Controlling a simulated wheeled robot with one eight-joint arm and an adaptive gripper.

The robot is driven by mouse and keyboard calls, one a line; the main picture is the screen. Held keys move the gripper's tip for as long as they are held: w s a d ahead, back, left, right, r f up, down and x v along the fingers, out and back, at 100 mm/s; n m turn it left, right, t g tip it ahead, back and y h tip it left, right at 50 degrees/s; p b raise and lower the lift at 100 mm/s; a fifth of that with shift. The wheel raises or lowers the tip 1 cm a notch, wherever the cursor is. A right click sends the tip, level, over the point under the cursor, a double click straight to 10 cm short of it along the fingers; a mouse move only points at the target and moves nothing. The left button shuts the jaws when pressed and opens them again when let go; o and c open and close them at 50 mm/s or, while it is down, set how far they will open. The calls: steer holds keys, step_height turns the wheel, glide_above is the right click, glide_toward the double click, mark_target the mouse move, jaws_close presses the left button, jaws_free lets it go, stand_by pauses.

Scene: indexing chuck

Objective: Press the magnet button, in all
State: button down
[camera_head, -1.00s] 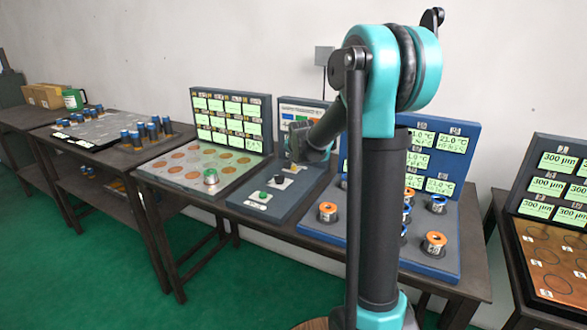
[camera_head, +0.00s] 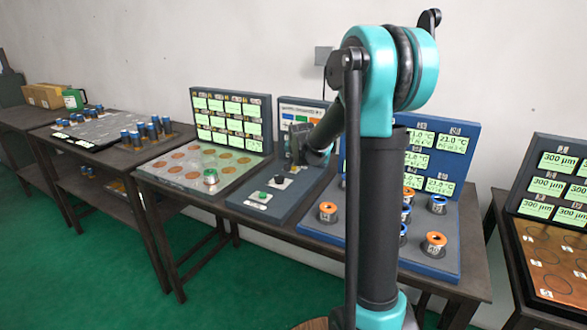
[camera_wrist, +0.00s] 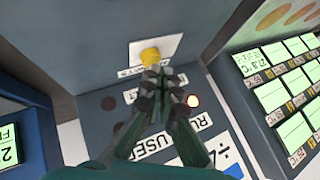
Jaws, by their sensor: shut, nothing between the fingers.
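A yellow button (camera_wrist: 150,56) on a white plate stands at the upper middle of the wrist view, on the dark grey control panel (camera_wrist: 215,45). The label beside it is partly covered and hard to read. My gripper (camera_wrist: 166,78) is shut and empty, with its fingertips just short of the button in the picture; I cannot tell whether they touch it. In the head view my gripper (camera_head: 295,160) is low over the back of the middle panel (camera_head: 240,207) and hides the yellow button. A green button (camera_head: 262,195) and a black knob (camera_head: 279,180) are nearer the front.
A pale lamp (camera_wrist: 193,101) and a dark lamp (camera_wrist: 108,103) flank my fingers. Left is a tray of discs (camera_head: 180,163) with a screen board (camera_head: 230,118). Right is a blue rack (camera_head: 340,238) with several spools.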

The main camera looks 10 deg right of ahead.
mark_target(294, 168)
steer(key=shift+f, duration=0.45)
stand_by(0.5)
steer(key=shift+r, duration=0.85)
steer(key=shift+r, duration=2.55)
steer(key=shift+s, duration=0.1)
